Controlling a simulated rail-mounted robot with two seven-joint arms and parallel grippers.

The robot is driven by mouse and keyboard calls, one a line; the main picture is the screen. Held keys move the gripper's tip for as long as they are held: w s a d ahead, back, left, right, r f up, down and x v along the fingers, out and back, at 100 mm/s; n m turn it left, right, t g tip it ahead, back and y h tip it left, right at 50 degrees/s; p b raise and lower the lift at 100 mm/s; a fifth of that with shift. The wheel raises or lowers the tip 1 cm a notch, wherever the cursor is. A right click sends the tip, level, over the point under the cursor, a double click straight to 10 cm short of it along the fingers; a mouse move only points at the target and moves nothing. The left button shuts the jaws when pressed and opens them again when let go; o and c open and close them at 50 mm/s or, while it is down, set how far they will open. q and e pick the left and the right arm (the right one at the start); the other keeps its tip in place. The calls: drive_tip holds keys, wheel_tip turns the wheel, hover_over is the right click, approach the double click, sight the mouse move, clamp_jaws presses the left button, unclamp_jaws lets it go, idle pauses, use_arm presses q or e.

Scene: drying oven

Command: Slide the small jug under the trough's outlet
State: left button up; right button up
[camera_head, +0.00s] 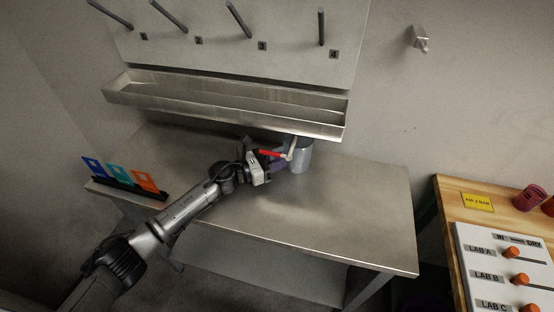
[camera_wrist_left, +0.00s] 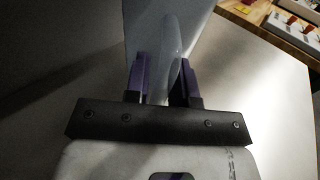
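The small jug (camera_head: 303,157) is a grey metal vessel standing on the steel bench, beneath the right part of the trough (camera_head: 200,98). My left gripper (camera_head: 278,160) is at the jug's left side. In the left wrist view, its two purple fingers (camera_wrist_left: 164,80) stand either side of the jug's curved handle (camera_wrist_left: 173,55), with the jug's wall (camera_wrist_left: 190,20) beyond. Whether both fingers press on the handle is unclear. My right gripper is out of view.
The steel bench (camera_head: 345,205) is clear to the right and in front. A black rack (camera_head: 125,187) with coloured cards stands at its left end. Numbered pegs (camera_head: 238,20) project above the trough. A wooden table (camera_head: 485,195) with a labelled knob panel (camera_head: 500,265) is at right.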

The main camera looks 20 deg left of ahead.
use_arm(q)
drive_tip(key=o, duration=0.4)
drive_tip(key=p+v, duration=0.1)
drive_tip(key=v, duration=1.2)
drive_tip(key=shift+s+a+r, duration=0.1)
drive_tip(key=shift+s+a, duration=0.15)
drive_tip(key=shift+a, duration=0.05)
drive_tip(key=shift+d, duration=0.1)
